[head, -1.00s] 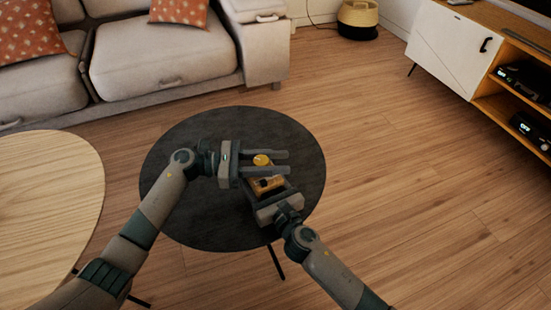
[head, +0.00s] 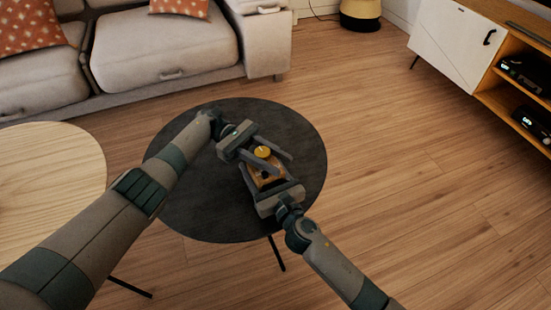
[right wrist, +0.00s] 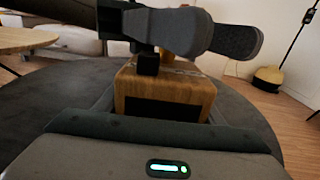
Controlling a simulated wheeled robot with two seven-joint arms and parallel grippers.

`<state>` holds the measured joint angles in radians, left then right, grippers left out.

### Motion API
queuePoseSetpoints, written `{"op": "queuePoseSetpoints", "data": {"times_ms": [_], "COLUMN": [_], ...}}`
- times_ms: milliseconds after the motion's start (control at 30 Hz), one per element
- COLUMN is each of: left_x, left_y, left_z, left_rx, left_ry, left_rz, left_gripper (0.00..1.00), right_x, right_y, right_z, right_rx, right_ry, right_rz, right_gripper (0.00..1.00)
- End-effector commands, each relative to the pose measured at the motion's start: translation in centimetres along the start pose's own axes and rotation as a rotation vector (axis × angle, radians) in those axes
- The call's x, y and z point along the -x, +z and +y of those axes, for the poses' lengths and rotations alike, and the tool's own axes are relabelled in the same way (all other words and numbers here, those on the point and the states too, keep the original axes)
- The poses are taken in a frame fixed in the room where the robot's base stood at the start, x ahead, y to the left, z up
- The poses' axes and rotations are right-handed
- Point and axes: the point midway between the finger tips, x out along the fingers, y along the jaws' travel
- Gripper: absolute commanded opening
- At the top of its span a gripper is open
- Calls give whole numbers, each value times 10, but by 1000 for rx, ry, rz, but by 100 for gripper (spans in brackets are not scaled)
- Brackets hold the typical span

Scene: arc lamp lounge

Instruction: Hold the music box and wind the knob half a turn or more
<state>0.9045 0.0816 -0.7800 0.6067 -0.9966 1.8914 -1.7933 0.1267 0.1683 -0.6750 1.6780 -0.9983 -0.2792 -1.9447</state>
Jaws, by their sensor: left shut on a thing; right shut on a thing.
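The music box (head: 258,180) is a small wooden box on the dark round table (head: 190,210), with a round yellow knob (head: 262,152) on top. My right gripper (head: 269,178) is shut on the box from the near side. In the right wrist view the box's wooden end (right wrist: 165,88) sits between my right fingers. My left gripper (head: 266,157) is shut on the knob, with its fingers on either side and pointing down and to the right. In the right wrist view my left fingers (right wrist: 195,32) cross above the box and hide most of the knob.
The rest of the dark table is bare. A pale wooden table (head: 50,180) stands at the left, a grey sofa (head: 170,50) behind.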

Motion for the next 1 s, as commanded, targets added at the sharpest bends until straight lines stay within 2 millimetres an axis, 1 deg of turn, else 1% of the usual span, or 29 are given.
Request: {"op": "queuePoseSetpoints", "data": {"times_ms": [33, 633, 667, 700, 733, 1000], "left_x": [-2, -1, -1, -1, -1, 0], "left_y": [-2, -2, -2, -2, -2, 0], "left_z": [0, -3, -3, -3, -3, -2], "left_rx": [4, 5, 5, 4, 4, 3], "left_ry": [-11, -44, -44, -44, -44, -43], "left_rz": [3, 0, 0, 0, 0, -1], "left_gripper": [10, 10, 37, 46, 51, 51], "right_x": [0, 0, 0, 0, 0, 0], "right_y": [1, 1, 1, 1, 1, 1], "right_z": [3, 4, 4, 3, 3, 1], "right_rx": [0, 0, 0, 0, 0, 0], "right_ry": [6, 6, 6, 6, 6, 3], "right_rz": [-2, -3, -3, -3, -3, -2], "right_gripper": [25, 25, 25, 25, 25, 25]}}
